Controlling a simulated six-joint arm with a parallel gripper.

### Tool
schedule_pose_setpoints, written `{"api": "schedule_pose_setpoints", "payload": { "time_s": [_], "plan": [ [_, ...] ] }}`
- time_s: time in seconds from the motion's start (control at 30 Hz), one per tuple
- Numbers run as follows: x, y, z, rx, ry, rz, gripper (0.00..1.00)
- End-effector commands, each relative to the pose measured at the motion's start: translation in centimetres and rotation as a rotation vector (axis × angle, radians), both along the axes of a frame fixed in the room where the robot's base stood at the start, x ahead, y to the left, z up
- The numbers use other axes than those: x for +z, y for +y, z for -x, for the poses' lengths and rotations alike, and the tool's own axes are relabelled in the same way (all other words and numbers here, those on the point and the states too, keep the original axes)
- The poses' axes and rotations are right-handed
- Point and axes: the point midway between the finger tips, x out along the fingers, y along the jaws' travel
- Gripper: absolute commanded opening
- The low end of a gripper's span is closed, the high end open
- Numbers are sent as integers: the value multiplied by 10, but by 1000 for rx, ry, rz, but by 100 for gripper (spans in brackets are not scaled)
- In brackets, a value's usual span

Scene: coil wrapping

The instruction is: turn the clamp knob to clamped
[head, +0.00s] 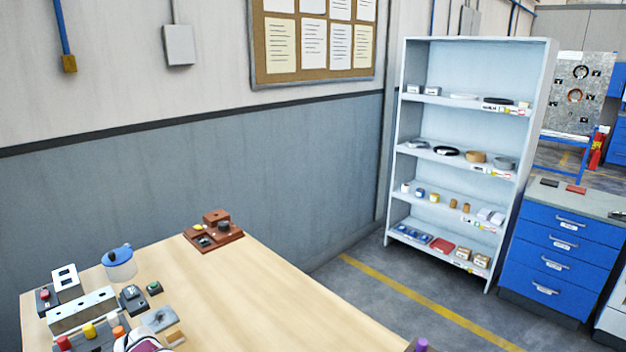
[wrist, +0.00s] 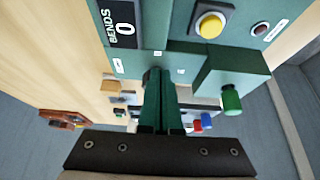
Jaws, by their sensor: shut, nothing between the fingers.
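My gripper (wrist: 160,75) shows in the wrist view as two dark fingers side by side, shut and empty. They reach from a dark bar towards a green machine (wrist: 150,60). The machine carries a display reading BENDS 0 (wrist: 122,25), a round yellow button (wrist: 210,24) and a green knob (wrist: 231,98) on a projecting block. I cannot tell which part is the clamp knob or how it is set. The green knob is right of the fingers and apart from them. I do not make out the gripper or this machine in the head view.
The wooden table (head: 260,300) has a clear middle. A brown fixture (head: 213,230) stands at its back. A blue-lidded jar (head: 119,263) and several small devices crowd its left end. A white shelf (head: 398,150) and blue drawers (head: 560,250) stand beyond the table.

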Motion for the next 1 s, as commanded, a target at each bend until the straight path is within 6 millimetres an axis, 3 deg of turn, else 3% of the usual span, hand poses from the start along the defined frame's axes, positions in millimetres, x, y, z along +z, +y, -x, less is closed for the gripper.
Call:
{"api": "schedule_pose_setpoints", "payload": {
  "time_s": [1.0],
  "plan": [
    [0,-12,-12,1,-1,0,0]
  ]
}}
